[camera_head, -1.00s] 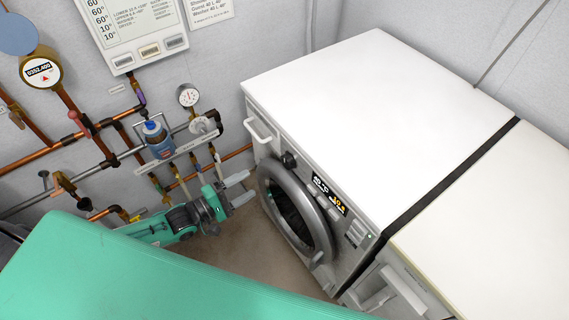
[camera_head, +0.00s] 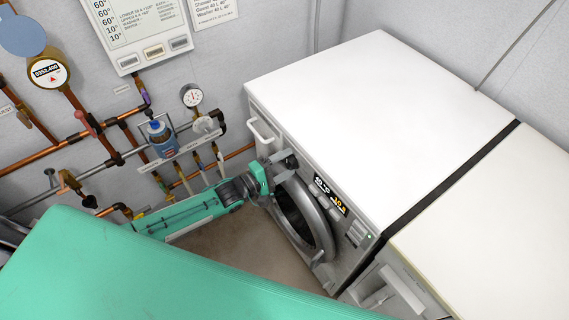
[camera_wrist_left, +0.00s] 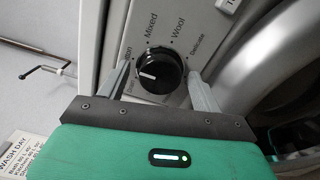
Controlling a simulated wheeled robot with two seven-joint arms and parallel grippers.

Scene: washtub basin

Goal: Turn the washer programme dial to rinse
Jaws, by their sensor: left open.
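The black programme dial (camera_wrist_left: 161,70) is on the white washer's front panel, with a white mark that points left. The labels "Mixed" and "Wool" show above it and "Delicate" at its right; a label at its left is partly hidden by a finger. No rinse label can be read. My left gripper (camera_head: 284,166) is at the dial in the head view, which the fingers partly hide. In the left wrist view its fingers stand open, one on each side of the dial. I cannot tell whether they touch it. My right gripper is not in view.
The washer (camera_head: 375,110) has a round door (camera_head: 325,232) below the dial and a lit display (camera_head: 329,194) to the right. A white handle (camera_head: 259,132) juts out at its left corner.

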